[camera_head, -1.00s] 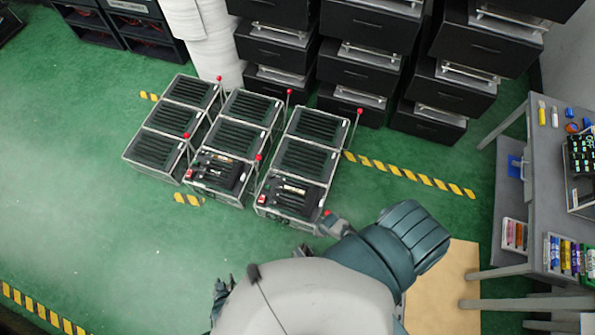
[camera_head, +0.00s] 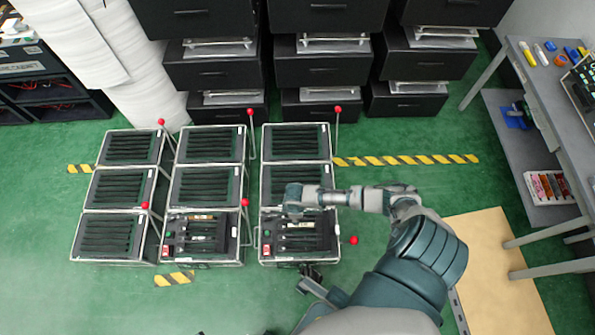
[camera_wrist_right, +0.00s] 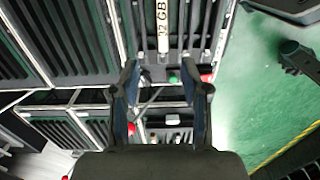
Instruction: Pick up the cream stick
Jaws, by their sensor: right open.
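A cream-white stick (camera_wrist_right: 164,28) with a "32 GB" label lies in a slot of a black rack in the right wrist view. Its near end is just beyond my right gripper's fingertips (camera_wrist_right: 160,85), which are apart with nothing between them. In the head view my right gripper (camera_head: 292,208) is over the front right rack (camera_head: 320,250), where several light-labelled sticks (camera_head: 298,237) show; I cannot tell which one is the wrist-view stick. A dark piece near the rack's front edge looks like my left gripper (camera_head: 312,280); its fingers are unclear.
Red (camera_wrist_right: 207,77) and green (camera_wrist_right: 174,77) buttons sit beside the stick slots. Red-tipped levers (camera_head: 245,203) stand beside the racks. Black drawer cabinets (camera_head: 325,70) stand behind, and a grey workbench (camera_head: 540,85) is at right. Green floor lies open at left.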

